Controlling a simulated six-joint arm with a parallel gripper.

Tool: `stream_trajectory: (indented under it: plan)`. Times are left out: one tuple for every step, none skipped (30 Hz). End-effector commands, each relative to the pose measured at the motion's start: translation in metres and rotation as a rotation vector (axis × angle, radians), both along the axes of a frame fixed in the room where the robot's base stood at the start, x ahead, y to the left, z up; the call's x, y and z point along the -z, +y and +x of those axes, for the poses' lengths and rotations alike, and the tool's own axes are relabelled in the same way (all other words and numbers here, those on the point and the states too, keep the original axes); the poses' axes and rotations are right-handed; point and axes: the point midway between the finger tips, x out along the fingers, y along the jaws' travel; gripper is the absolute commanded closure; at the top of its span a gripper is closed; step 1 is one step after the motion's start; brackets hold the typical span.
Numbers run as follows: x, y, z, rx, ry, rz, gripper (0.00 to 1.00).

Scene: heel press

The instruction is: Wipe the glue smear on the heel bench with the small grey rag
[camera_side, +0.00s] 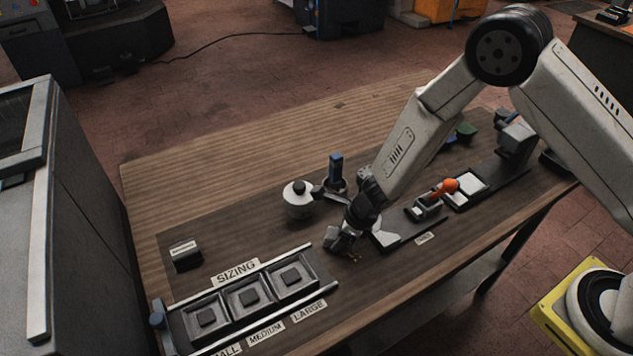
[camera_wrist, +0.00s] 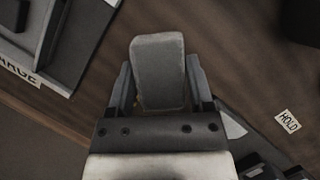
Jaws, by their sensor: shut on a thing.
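My gripper (camera_side: 345,240) is low over the dark mat on the wooden bench (camera_side: 240,140), just right of the sizing tray. In the wrist view its two fingers (camera_wrist: 160,82) are shut on a small grey, rounded slab, which I take to be the grey rag (camera_wrist: 158,55). The rag sticks out beyond the fingertips.
The sizing tray (camera_side: 322,272) has three compartments, each with a dark block. A white pot (camera_side: 298,200) and a blue-topped post (camera_side: 336,170) stand behind my gripper. A fixture with an orange knob (camera_side: 450,185) is to the right. A HOLD label (camera_wrist: 288,121) lies on the mat.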

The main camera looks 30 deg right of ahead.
Motion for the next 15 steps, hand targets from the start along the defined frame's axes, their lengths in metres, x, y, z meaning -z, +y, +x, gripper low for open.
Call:
stream_trajectory:
  plan:
    - [0.001, 0.000, -0.003, -0.001, 0.003, 0.000, 0.89]
    - [0.001, 0.000, -0.005, 0.000, 0.003, 0.000, 0.89]
    - [0.001, 0.000, -0.006, -0.001, 0.003, 0.000, 0.89]
    - [0.001, 0.000, -0.008, 0.000, 0.003, 0.000, 0.89]
    - [0.001, 0.000, -0.009, -0.002, 0.004, 0.000, 0.89]
    - [0.000, 0.000, -0.011, -0.001, 0.003, -0.001, 0.89]
    - [0.001, 0.000, -0.012, -0.001, 0.003, 0.000, 0.89]
    - [0.000, 0.000, -0.013, -0.001, 0.003, 0.000, 0.89]
    - [0.001, 0.000, -0.015, -0.001, 0.003, -0.001, 0.89]
    - [0.001, 0.000, -0.016, -0.002, 0.003, -0.001, 0.89]
    - [0.001, 0.000, -0.018, 0.000, 0.003, -0.001, 0.89]
    - [0.000, 0.000, -0.019, -0.001, 0.003, -0.002, 0.89]
    - [0.001, 0.000, -0.021, 0.000, 0.002, -0.002, 0.89]
    - [0.000, 0.000, -0.022, -0.001, 0.002, -0.002, 0.89]
    - [0.001, 0.000, -0.026, -0.002, 0.004, -0.002, 0.89]
